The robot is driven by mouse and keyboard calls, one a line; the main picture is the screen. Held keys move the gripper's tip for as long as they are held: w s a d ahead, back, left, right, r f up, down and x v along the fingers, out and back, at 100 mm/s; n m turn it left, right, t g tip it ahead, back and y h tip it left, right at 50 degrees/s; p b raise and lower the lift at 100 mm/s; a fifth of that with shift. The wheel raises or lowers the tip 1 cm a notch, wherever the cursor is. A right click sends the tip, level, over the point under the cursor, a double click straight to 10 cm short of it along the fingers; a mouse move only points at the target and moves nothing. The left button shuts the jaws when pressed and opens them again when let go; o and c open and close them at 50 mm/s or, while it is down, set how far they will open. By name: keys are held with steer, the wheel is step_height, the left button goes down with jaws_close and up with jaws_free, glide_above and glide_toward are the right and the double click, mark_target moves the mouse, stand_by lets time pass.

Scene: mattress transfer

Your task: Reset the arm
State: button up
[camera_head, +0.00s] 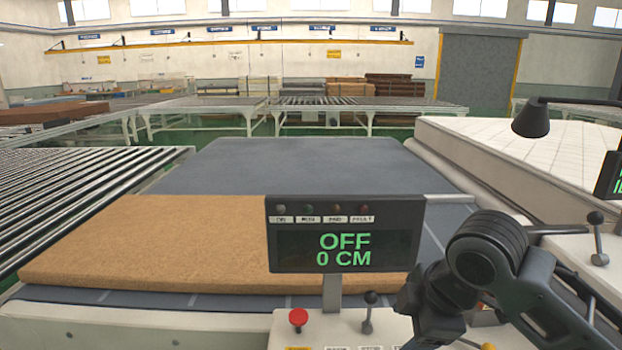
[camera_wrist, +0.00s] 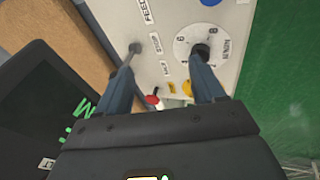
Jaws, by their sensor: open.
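My arm comes in from the right in the head view, over the white control panel. In the wrist view my gripper (camera_wrist: 162,72) is open, its two blue-grey fingers apart over the panel (camera_wrist: 160,25), with nothing seen between them. A black knob on a round dial (camera_wrist: 183,47) shows right by the right fingertip. A lever (camera_wrist: 134,48) shows just past the left fingertip. I cannot tell whether either touches. In the head view the display (camera_head: 345,252) reads OFF and 0 CM. A red button (camera_head: 298,318) and a black lever (camera_head: 369,312) stand below it.
A tan slab (camera_head: 140,240) lies on the dark belt (camera_head: 300,160) behind the display. A roller conveyor (camera_head: 70,190) runs at left. A white quilted mattress (camera_head: 540,155), a lamp (camera_head: 531,120) and another lever (camera_head: 597,240) are at right. Green floor (camera_wrist: 285,60) shows right of the panel.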

steer(key=s+a+r+m+t+y, duration=0.1)
steer(key=s+a+m+t+y, duration=0.3)
steer(key=a, duration=0.4)
steer(key=s+a+r+m+t+y, duration=0.1)
steer(key=a+m+t+y, duration=0.25)
steer(key=a+m, duration=0.35)
steer(key=s+d+f+m+t+h, duration=0.1)
steer(key=s+d+f+m+h, duration=0.25)
steer(key=s, duration=0.35)
steer(key=s+d+f+m+t+h, duration=0.1)
steer(key=s+d+f+m+h, duration=0.1)
steer(key=s+d, duration=0.35)
steer(key=s+d+f+m+t+h, duration=0.1)
steer(key=s+d+f+m+h, duration=0.15)
steer(key=s, duration=0.55)
steer(key=s+d+r+n+h, duration=0.1)
steer(key=s+d, duration=0.3)
steer(key=s, duration=0.4)
steer(key=s+d+r+b, duration=0.1)
steer(key=s+d+r, duration=0.1)
steer(key=s+d, duration=0.3)
steer(key=s, duration=0.2)
steer(key=shift+s+d+n+h, duration=0.2)
steer(key=shift+s+n+h, duration=0.15)
steer(key=shift+n, duration=0.05)
